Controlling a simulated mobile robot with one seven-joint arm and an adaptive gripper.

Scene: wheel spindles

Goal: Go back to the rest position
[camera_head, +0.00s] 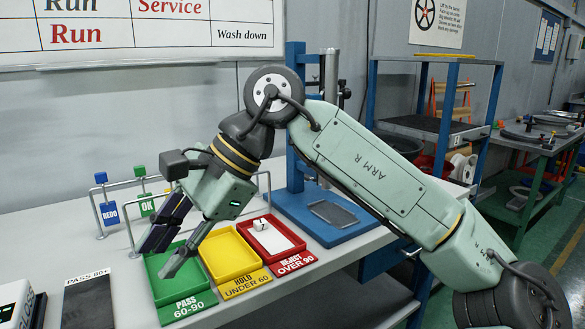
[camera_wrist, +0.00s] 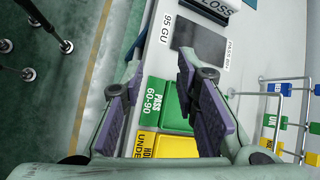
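My gripper (camera_head: 158,260) is open and hangs above the front-left part of the green PASS 60-90 tray (camera_head: 207,303), with its fingers angled down to the left. In the wrist view, its two purple-padded fingers (camera_wrist: 158,78) stand well apart with nothing between them. The green tray (camera_wrist: 177,108) lies below and beyond them. My arm reaches in from the right of the head view. The gripper hides part of the green tray, and I see no part lying in what shows of it.
The yellow HOLD tray (camera_head: 248,287) looks empty. The red REJECT tray (camera_head: 287,254) has a small pale part (camera_head: 262,224) on its white floor. A blue press stand (camera_head: 335,236) stands behind right. A dark plate (camera_head: 88,305) and REDO and OK signs (camera_head: 147,206) are left.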

